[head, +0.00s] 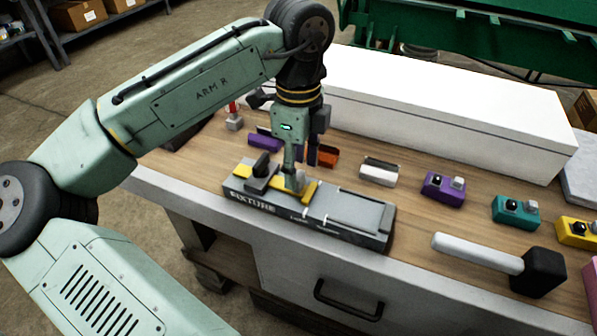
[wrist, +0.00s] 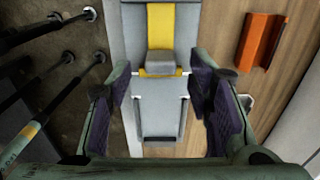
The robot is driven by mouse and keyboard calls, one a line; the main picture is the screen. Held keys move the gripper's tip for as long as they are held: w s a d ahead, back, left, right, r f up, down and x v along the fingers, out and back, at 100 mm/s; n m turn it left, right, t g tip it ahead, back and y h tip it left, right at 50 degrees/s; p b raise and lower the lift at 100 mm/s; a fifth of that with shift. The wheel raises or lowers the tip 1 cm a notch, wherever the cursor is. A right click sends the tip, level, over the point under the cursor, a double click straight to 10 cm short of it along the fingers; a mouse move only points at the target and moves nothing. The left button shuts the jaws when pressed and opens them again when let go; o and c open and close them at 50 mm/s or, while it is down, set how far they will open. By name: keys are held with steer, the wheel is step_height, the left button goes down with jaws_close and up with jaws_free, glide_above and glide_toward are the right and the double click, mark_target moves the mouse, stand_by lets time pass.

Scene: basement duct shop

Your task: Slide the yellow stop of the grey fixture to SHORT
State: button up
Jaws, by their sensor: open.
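The grey fixture (head: 345,212) lies along the bench's front edge, its front face lettered FIXTURE. Its yellow stop (head: 308,193) sits left of the white marks on the fixture, with a grey block on it. A dark clamp-like part stands at the fixture's left end. My gripper (head: 299,168) is over the stop, pointing down; its fingers partly hide the stop. In the wrist view the gripper (wrist: 163,115) is open, one finger on each side of the fixture's width. The yellow stop (wrist: 160,72) and its grey block show ahead between them. I cannot tell whether a finger touches it.
A mallet (head: 510,262) lies right of the fixture. Behind are a white part (head: 379,171), a purple box (head: 443,188), a teal box (head: 516,211) and an orange channel (wrist: 261,41). A long white case (head: 430,105) lines the back. Bare wood lies between fixture and boxes.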

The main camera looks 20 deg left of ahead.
mark_target(299, 175)
steer(key=shift+f, duration=1.6)
jaws_close()
